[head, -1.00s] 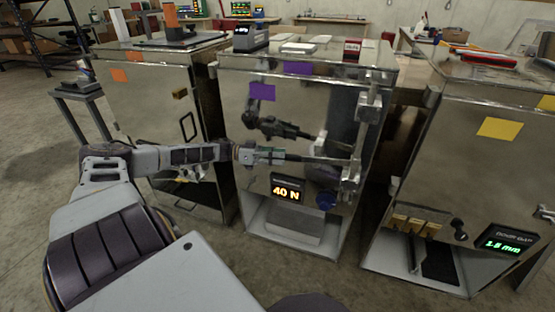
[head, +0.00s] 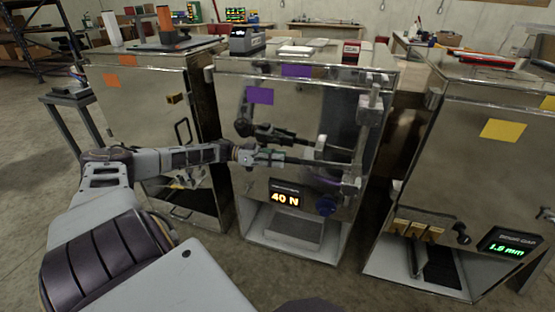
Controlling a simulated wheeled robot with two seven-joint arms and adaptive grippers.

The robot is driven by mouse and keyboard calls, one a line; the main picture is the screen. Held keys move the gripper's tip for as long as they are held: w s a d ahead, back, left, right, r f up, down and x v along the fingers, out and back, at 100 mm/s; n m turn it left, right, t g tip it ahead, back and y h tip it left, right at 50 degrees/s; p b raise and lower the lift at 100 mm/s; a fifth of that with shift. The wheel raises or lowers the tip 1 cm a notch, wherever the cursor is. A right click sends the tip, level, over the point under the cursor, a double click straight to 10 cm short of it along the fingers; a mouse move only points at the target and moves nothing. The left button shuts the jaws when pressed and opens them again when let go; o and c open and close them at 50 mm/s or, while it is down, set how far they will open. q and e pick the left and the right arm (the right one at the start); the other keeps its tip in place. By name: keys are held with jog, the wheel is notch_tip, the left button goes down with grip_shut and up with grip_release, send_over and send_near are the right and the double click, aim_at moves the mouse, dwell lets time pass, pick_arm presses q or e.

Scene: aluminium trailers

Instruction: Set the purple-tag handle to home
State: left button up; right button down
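The middle metal cabinet carries a purple tag (head: 259,95) on its shiny door and another purple tag (head: 297,70) on its top edge. The handle (head: 351,187) is a pale metal upright at the door's right edge, with metal fittings (head: 375,102) above it. My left gripper (head: 345,160) reaches across the door from the left, its fingers pointing right, close to the handle. I cannot tell whether they touch or enclose it. The door mirrors my arm as a dark reflection. The cabinet's display (head: 285,198) reads 40 N. My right gripper is not in view.
An orange-tagged cabinet (head: 145,110) stands close on the left. A yellow-tagged cabinet (head: 460,185) stands on the right, past a narrow gap. Open floor (head: 45,170) lies at the left.

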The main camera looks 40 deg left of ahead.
pick_arm(q)
jog(key=o, duration=0.3)
jog(key=shift+r, duration=0.2)
jog(key=shift+o, duration=0.5)
jog(key=shift+s+a, duration=0.1)
jog(key=shift+a, duration=0.15)
jog(key=v, duration=1.1)
jog(key=shift+s+a+f, duration=0.2)
jog(key=shift+f, duration=0.05)
